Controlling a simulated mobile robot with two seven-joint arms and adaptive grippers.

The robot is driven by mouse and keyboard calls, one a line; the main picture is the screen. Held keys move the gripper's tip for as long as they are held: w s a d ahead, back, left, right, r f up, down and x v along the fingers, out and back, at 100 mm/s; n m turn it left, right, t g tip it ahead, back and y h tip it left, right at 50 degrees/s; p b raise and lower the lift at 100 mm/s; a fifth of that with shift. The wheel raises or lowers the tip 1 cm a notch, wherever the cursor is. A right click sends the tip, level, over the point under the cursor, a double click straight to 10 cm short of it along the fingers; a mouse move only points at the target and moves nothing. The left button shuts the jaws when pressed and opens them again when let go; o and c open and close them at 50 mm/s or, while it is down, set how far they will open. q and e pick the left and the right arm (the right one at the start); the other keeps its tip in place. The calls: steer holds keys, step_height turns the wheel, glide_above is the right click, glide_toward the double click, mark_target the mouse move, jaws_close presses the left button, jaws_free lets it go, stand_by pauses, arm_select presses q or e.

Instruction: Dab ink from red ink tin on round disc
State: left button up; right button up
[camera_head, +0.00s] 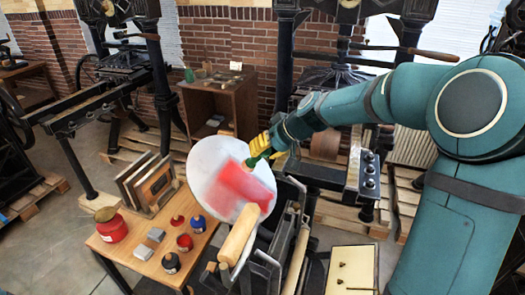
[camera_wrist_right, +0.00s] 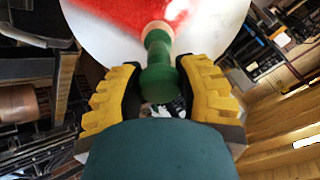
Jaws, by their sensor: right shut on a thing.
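The round disc (camera_head: 205,165) is pale, tilted on the press, and carries a large red ink smear across its right half. My right gripper (camera_head: 270,146), with yellow fingers, is at the disc's right upper edge, shut on a green-handled tool (camera_head: 258,158). In the right wrist view, the green handle (camera_wrist_right: 160,75) sits between the yellow fingers (camera_wrist_right: 158,88), in front of the red-smeared disc (camera_wrist_right: 100,35). The tool's far end is not clear, so I cannot tell whether it touches the disc. A red ink tin (camera_head: 112,229) stands on the wooden table at the left. My left gripper is not in view.
The wooden table (camera_head: 140,262) also holds small ink jars (camera_head: 184,243), grey blocks (camera_head: 143,252) and upright wooden frames (camera_head: 150,185). A wooden roller (camera_head: 240,235) is in front of the disc. A wooden cabinet (camera_head: 222,108) and other presses stand behind.

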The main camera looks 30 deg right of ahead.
steer(key=s+a+f+b, duration=0.1)
steer(key=s+f+b, duration=0.2)
steer(key=s+b, duration=0.45)
steer(key=shift+w+a+f, duration=0.2)
steer(key=shift+a+f, duration=0.2)
steer(key=shift+f, duration=0.45)
steer(key=shift+w+a+f, duration=0.15)
steer(key=shift+a+f, duration=0.25)
steer(key=shift+f, duration=0.4)
steer(key=shift+w+a+f, duration=0.2)
steer(key=shift+a+f, duration=0.2)
steer(key=shift+f, duration=0.45)
steer(key=shift+w+a+f+b, duration=0.2)
steer(key=shift+w+f+b, duration=0.05)
steer(key=shift+f+b, duration=0.2)
stand_by(0.5)
